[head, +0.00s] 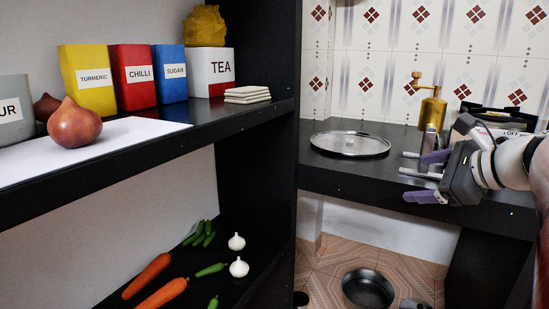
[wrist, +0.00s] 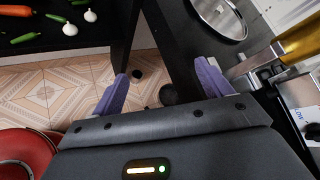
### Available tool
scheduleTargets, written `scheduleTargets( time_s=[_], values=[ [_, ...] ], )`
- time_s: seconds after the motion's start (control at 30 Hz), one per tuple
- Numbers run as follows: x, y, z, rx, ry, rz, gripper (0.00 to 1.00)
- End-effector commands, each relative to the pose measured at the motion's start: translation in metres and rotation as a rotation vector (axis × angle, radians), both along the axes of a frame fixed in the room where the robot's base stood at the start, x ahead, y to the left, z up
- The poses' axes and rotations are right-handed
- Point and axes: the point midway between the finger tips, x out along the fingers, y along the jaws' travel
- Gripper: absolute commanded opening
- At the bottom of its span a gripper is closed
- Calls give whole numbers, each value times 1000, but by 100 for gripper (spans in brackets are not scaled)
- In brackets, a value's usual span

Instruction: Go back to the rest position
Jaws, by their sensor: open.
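My gripper (head: 428,176) is at the right in the head view, in front of the black counter's edge. Its purple-tipped fingers are spread apart with nothing between them. In the wrist view my gripper (wrist: 158,92) is open above the tiled floor and the counter's front edge. My arm reaches in from the right edge of the head view.
A round metal lid (head: 350,144) lies on the black counter (head: 320,178). A brass cylinder (head: 432,110) stands behind my gripper. A dark pan (head: 368,288) is below. Shelves at left hold an onion (head: 75,125), boxes and vegetables. A red round object (wrist: 25,150) shows in the wrist view.

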Motion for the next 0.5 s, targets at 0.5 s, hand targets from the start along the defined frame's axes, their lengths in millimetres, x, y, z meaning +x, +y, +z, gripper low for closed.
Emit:
scheduleTargets(
  time_s=[0.5],
  values=[
    [-178, 166, -186, -1522, -87, 1315, 78]
  ],
)
